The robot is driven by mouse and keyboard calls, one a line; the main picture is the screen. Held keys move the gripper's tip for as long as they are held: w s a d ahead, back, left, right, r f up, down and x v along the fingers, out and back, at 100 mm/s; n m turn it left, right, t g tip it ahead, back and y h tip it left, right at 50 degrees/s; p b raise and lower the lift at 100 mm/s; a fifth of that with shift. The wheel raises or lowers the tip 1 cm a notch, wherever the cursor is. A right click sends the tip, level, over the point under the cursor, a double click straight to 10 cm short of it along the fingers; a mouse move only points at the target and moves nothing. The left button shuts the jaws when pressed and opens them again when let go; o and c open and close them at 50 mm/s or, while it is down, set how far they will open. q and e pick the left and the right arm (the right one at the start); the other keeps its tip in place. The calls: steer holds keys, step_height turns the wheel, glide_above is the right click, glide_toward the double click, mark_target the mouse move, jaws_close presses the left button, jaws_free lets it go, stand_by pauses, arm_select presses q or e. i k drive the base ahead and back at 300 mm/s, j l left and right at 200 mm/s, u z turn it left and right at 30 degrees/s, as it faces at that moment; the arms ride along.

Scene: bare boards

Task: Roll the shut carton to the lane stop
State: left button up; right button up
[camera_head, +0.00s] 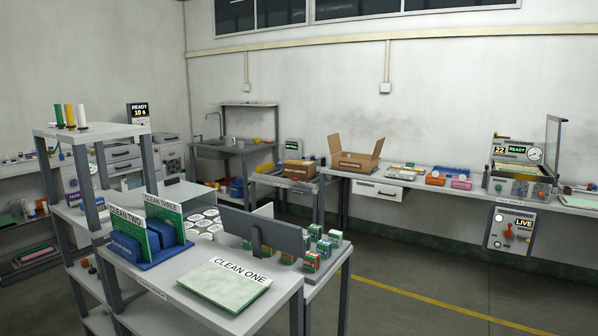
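A small brown carton (299,169) with a dark label sits on a grey lane or stand (290,182) by the back wall, left of the long bench. Its top looks shut. A larger brown carton (358,161) with raised flaps stands open on the bench to its right. I cannot make out a lane stop at this distance. Neither of my grippers is in view, and nothing is seen touching either carton.
A shelf rack (93,131) is at left. The floor (450,270) at right is open.

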mark_target(299, 169)
steer(key=i+l+z, duration=0.55)
steer(key=i, duration=0.5)
steer(key=i+l+z, duration=0.3)
steer(key=i, duration=0.25)
steer(key=i+z, duration=0.25)
steer(key=i, duration=0.3)
steer(key=i+u, duration=0.1)
steer(key=i, duration=0.6)
steer(key=i+l+u, duration=0.1)
steer(key=i, duration=0.6)
steer(key=i+l+u, duration=0.1)
steer(key=i, duration=0.6)
steer(key=i+j+u, duration=0.1)
steer(key=i+u, duration=0.45)
steer(key=u, duration=0.25)
steer(key=i+u, duration=0.4)
steer(key=i+l+u, duration=0.2)
steer(key=u, duration=0.2)
steer(key=i+j+u, duration=0.15)
steer(key=i+u, duration=0.9)
steer(key=i+z, duration=0.25)
steer(key=i, duration=0.2)
steer(key=i+j+z, duration=0.2)
steer(key=i, duration=0.25)
steer(key=i+j+z, duration=0.25)
steer(key=i, duration=0.2)
